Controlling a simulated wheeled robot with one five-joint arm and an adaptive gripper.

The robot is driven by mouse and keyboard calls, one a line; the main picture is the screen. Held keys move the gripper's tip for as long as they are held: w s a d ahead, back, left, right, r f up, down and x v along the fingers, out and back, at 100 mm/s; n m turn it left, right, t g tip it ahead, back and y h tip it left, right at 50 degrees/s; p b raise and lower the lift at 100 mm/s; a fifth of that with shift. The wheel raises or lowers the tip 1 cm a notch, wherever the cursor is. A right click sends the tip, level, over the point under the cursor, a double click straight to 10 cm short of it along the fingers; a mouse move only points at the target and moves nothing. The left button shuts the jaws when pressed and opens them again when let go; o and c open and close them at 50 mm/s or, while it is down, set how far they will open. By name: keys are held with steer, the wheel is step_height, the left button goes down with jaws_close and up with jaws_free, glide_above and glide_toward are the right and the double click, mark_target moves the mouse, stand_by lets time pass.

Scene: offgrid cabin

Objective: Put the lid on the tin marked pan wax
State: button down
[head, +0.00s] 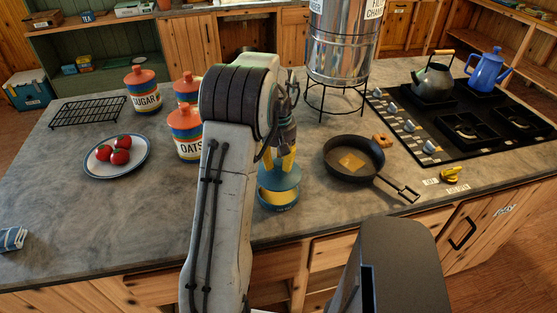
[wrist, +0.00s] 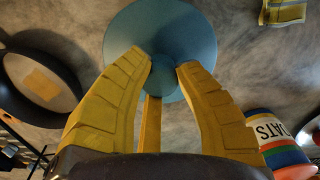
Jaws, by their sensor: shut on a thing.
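A blue lid (head: 281,178) with a small knob hangs level from my gripper (head: 283,162). The yellow fingers of my gripper (wrist: 163,70) are shut on the knob, and the round top of the lid (wrist: 160,30) shows in the wrist view. Directly below it in the head view stands an open blue tin (head: 278,208), upright on the counter. Yellow contents show between the lid and the tin's near rim, so the lid looks a little above the tin and apart from it. The tin's label is too small to read. In the wrist view the lid hides the tin.
A black frying pan (head: 354,158) stands close on the right. The OATS canister (head: 189,148) stands close on the left, with other canisters behind. A plate (head: 93,166) of tomatoes lies farther left. A metal water vessel (head: 343,50) stands on a wire stand behind.

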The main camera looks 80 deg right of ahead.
mark_target(279, 176)
steer(key=shift+f+b, duration=1.75)
steer(key=shift+f, duration=0.95)
steer(key=shift+f+b, duration=0.3)
steer(key=shift+f, duration=0.25)
stand_by(1.9)
steer(key=shift+c, duration=1.5)
jaws_free()
steer(key=shift+r, duration=0.1)
steer(key=shift+r+p, duration=2.8)
steer(key=shift+r, duration=0.6)
